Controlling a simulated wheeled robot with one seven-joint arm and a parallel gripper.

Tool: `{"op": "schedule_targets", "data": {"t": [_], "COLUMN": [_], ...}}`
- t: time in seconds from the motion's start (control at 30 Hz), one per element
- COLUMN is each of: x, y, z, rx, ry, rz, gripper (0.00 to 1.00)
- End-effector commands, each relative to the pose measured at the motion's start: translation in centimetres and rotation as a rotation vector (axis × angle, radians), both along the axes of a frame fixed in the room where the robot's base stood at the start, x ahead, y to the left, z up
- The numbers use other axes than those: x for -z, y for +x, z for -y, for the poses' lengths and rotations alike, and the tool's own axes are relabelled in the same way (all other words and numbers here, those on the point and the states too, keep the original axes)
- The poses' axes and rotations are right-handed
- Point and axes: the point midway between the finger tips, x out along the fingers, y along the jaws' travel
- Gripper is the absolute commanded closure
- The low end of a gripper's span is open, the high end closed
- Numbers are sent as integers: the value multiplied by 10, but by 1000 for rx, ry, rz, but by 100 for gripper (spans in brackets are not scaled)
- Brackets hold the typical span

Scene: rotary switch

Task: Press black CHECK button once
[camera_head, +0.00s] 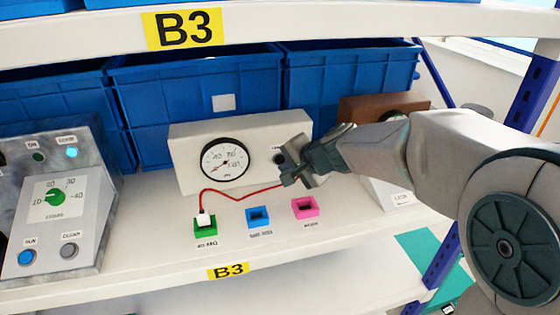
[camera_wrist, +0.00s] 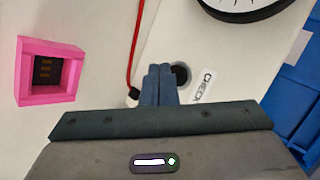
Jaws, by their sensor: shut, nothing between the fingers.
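The black CHECK button (camera_wrist: 181,75) shows in the wrist view as a dark round shape on the white gauge box (camera_head: 187,160). Its CHECK label (camera_wrist: 206,87) is beside it. My gripper (camera_wrist: 161,70) is shut and empty. Its fingertips overlap the button's edge in the wrist view and hide part of it; I cannot tell whether they touch it. In the head view my gripper (camera_head: 291,178) is in front of the right end of the gauge box and hides part of that area.
A red cable (camera_head: 240,196) runs from the green socket (camera_head: 205,228) to the box near my gripper. Blue (camera_head: 258,218) and pink (camera_head: 304,209) sockets sit on the shelf in front. A grey control panel (camera_head: 55,205) stands left. Blue bins (camera_head: 190,90) stand behind.

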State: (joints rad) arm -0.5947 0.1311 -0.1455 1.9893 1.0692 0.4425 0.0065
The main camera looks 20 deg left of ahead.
Motion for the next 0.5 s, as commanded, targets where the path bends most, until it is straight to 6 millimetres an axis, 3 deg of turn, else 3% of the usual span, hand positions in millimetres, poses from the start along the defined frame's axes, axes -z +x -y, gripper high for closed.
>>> {"op": "schedule_targets", "data": {"t": [0.5], "x": [0], "y": [7], "z": [-5], "rx": [-1], "ry": [0], "rz": [-1], "gripper": [100]}}
